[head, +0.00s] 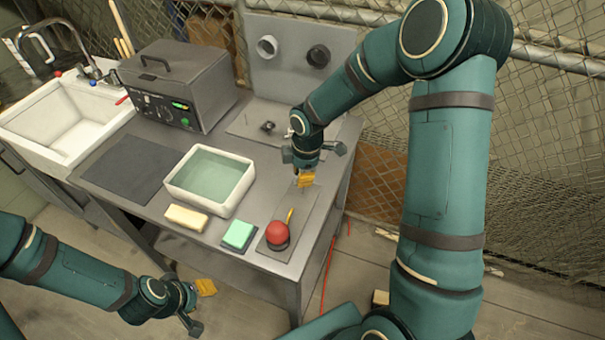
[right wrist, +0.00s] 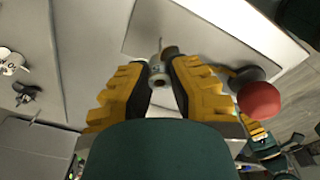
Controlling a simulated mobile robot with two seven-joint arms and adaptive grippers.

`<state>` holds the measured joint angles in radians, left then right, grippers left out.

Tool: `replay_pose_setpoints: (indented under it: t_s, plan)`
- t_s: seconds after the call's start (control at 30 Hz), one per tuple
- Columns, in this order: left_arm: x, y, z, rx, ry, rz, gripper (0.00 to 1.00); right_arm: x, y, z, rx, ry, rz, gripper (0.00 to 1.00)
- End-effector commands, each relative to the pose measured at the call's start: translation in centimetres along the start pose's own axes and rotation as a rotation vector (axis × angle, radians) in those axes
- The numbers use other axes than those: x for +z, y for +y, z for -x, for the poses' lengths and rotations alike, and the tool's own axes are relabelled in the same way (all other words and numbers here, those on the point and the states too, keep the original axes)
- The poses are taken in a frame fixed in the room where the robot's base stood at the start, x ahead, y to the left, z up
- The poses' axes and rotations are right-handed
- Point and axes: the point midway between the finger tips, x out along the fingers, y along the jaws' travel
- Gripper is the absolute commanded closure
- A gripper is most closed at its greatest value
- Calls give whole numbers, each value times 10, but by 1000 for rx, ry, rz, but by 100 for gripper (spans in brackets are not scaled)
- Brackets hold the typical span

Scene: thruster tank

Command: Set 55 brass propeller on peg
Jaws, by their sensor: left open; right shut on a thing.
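My right gripper (head: 304,180) hangs over the bench at the back end of the narrow grey plate. In the right wrist view its yellow fingers (right wrist: 160,88) are shut on a small grey metal part (right wrist: 158,76) with a round hole in its end. I cannot tell whether this is the brass propeller; no brass colour shows on it. A dark bladed part (head: 267,127) sits on the back plate of the bench and also shows in the right wrist view (right wrist: 27,94). I cannot make out a peg. My left gripper (head: 199,305) is open and empty, low in front of the bench.
A red ball-shaped thing (head: 277,235) stands on the narrow grey plate (head: 307,225). A water-filled white tray (head: 236,197), a green block (head: 239,233), a cream block (head: 186,217) and a grey control box (head: 180,84) share the bench. The dark mat (head: 125,168) is bare.

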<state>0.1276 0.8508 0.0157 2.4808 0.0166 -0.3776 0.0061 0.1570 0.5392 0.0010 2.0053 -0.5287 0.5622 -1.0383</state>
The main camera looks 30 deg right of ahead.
Motion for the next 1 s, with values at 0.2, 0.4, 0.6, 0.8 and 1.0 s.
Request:
replay_pose_setpoints:
  t_s: [0.2, 0.4, 0.6, 0.8, 1.0]
  plan:
    - [0, 0, 0, 0, 0, 0, 58, 0, 0, -1, 0, 0, 0, 100]
    - [0, 0, 0, 0, 0, 0, 58, 0, 0, -1, 0, 0, 0, 100]
    - [0, -1, -2, 0, 0, 0, 58, 0, 0, -2, 0, 0, 0, 100]
    - [1, -2, -4, 0, 0, 0, 58, 0, 0, -6, 0, 0, 0, 100]
    - [1, -2, -6, 0, 0, 0, 58, 1, 0, -9, 0, 0, 0, 100]
